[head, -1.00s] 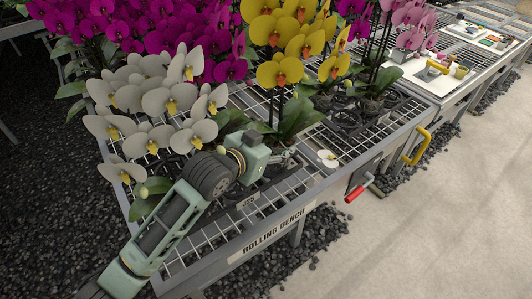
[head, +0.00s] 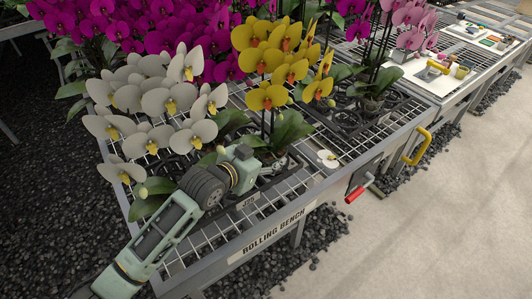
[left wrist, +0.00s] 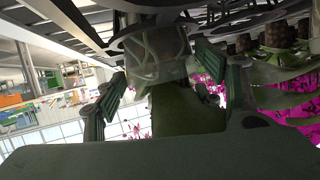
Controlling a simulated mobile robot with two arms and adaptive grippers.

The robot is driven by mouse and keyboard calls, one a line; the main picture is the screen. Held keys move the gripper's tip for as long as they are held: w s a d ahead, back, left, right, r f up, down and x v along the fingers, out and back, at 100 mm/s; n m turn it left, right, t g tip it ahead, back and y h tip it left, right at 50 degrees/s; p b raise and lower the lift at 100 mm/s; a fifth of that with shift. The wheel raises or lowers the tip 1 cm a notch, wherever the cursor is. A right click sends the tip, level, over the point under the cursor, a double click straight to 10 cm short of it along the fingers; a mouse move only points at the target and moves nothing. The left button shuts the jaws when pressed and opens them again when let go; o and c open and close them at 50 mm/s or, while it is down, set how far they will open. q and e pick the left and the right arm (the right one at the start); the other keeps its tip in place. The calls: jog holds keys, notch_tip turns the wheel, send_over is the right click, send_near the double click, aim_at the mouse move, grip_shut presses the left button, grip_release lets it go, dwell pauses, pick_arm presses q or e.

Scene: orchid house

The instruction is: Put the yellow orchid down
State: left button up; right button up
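The yellow orchid (head: 266,97) stands roughly upright over the front part of the rolling bench (head: 275,233), between the white orchid and the crank corner. My left gripper (head: 272,168) is low at its base; leaves and the wrist mostly hide the fingers and pot there. In the left wrist view, which is upside down, the fingers of my left gripper (left wrist: 157,85) lie on both sides of the clear pot (left wrist: 155,60). A dark ring shows close to the pot's base, and I cannot tell whether the pot rests in it. My right gripper is not in view.
A white orchid (head: 145,138) crowds the left of my wrist; magenta orchids (head: 165,30) stand behind. A loose white bloom (head: 328,159) lies on the bench's front right. Dark holders and bare mesh (head: 375,138) lie right of the yellow orchid. A red-handled crank (head: 358,192) juts from the corner.

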pick_arm(q)
jog(key=o, duration=0.3)
jog(key=shift+o, duration=0.2)
jog(key=shift+r, duration=0.15)
jog(key=v, duration=1.2)
